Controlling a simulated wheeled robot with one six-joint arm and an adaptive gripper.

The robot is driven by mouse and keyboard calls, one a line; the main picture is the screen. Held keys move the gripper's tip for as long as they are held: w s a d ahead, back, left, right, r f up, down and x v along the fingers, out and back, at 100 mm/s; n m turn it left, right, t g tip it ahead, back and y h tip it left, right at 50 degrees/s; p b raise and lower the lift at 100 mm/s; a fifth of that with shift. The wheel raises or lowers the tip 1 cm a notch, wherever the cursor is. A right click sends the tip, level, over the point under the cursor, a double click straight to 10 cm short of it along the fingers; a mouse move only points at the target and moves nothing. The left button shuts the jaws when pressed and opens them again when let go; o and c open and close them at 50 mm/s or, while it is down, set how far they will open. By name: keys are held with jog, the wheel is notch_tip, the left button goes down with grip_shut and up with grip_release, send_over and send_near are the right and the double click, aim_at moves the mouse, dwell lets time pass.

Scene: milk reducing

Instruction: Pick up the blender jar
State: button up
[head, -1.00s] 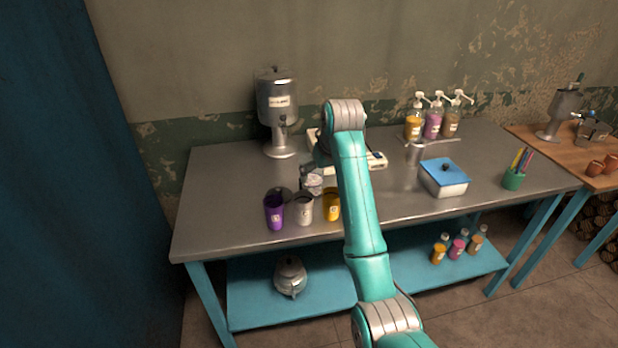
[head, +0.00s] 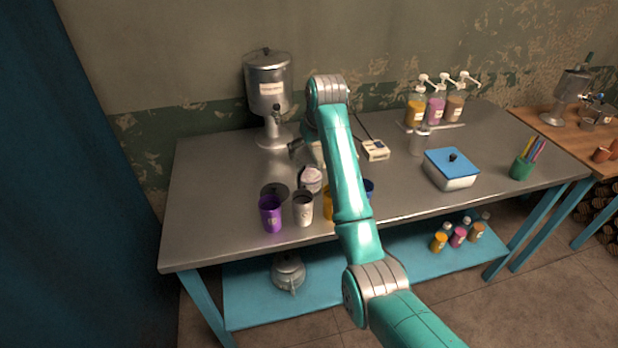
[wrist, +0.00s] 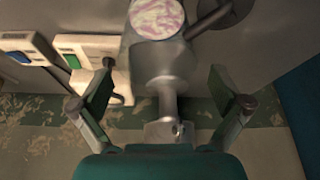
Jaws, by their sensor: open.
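The blender jar seems to be the grey vessel with pink-and-white swirled contents. In the head view the jar (head: 311,180) stands on the metal table behind the cups, just below the end of my arm. In the wrist view the jar (wrist: 157,62) is centred, with a narrow grey handle-like part pointing back toward my gripper (wrist: 160,97). My two fingers are apart, one on either side of that narrow part, and no grip shows. In the head view my gripper is partly hidden behind my arm.
Purple (head: 271,213), pale (head: 303,209) and yellow (head: 328,205) cups stand in front of the jar. A metal dispenser (head: 268,85) stands behind. A white device (head: 375,150) and a blue-lidded box (head: 452,170) are to the right. The table's left part is clear.

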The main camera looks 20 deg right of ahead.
aim_at(309, 161)
jog(key=shift+s+x, duration=0.15)
jog(key=shift+x, duration=1.25)
jog(key=shift+s+x, duration=0.15)
jog(key=shift+x, duration=1.25)
jog(key=shift+d, duration=0.2)
jog(key=c, duration=1.6)
